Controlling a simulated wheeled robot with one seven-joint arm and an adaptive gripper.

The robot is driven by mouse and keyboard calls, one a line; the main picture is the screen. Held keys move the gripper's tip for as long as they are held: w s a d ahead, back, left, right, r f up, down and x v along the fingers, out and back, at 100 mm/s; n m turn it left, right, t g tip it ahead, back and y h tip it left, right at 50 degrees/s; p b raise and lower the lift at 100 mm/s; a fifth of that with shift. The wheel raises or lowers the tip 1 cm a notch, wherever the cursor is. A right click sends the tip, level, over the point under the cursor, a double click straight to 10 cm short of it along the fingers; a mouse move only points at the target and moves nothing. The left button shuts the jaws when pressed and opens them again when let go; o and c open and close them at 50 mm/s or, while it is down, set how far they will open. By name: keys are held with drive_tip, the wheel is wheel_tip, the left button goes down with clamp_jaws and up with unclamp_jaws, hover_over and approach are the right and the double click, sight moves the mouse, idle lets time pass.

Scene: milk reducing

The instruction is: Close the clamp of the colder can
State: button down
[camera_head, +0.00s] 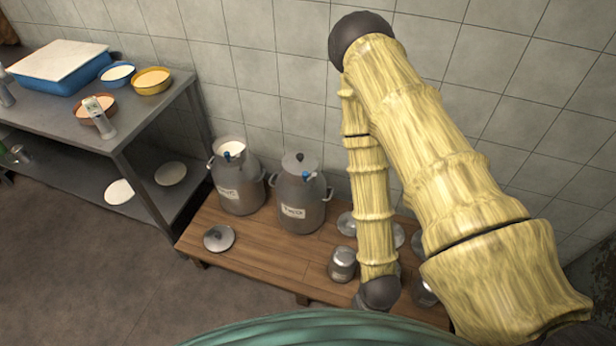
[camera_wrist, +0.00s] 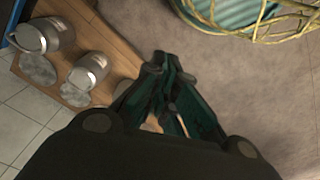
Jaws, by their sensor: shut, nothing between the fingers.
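Two grey metal cans with white labels stand on a wooden bench. The left can (camera_head: 238,183) has an open mouth showing white contents; the right can (camera_head: 301,206) has a lid (camera_head: 298,163) at its mouth. Each has a small blue-tipped part near its rim, at the left can (camera_head: 227,154) and the right can (camera_head: 306,175); I cannot tell whether these are the clamps or how they are set. Nothing visible tells which can is colder. My gripper (camera_wrist: 168,66) is shut and empty in the wrist view, apart from the cans. It cannot be made out in the head view.
A loose lid (camera_head: 219,237) lies on the bench (camera_head: 262,252) left of a small metal container (camera_head: 342,262). My arm hides the bench's right part. A grey metal table (camera_head: 150,99) at the left holds a blue tray (camera_head: 62,68), bowls and a white device (camera_head: 100,118).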

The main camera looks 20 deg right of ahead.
drive_tip(key=w+d+r+m+t+y+b, duration=0.1)
drive_tip(key=w+r+m+t+b, duration=0.2)
drive_tip(key=w, duration=0.7)
drive_tip(key=w+m+t+y+b, duration=0.1)
drive_tip(key=w+m+b, duration=0.35)
drive_tip(key=w, duration=0.55)
drive_tip(key=w+d+r+m+t+y+b, duration=0.1)
drive_tip(key=w+r+m+t+b, duration=0.15)
drive_tip(key=w+b, duration=0.45)
drive_tip(key=w+d+r+m+t+b, duration=0.1)
drive_tip(key=w+d+r+m+t, duration=0.1)
drive_tip(key=w+r, duration=0.4)
drive_tip(key=w+m+t, duration=0.1)
drive_tip(key=w, duration=0.3)
drive_tip(key=shift+w+y+b, duration=0.2)
drive_tip(key=shift+y+b, duration=0.1)
drive_tip(key=shift+w+d, duration=0.1)
approach(315, 177)
drive_tip(key=w+a, duration=0.2)
drive_tip(key=a, duration=0.1)
drive_tip(key=shift+p+x, duration=0.35)
drive_tip(key=shift+x, duration=0.6)
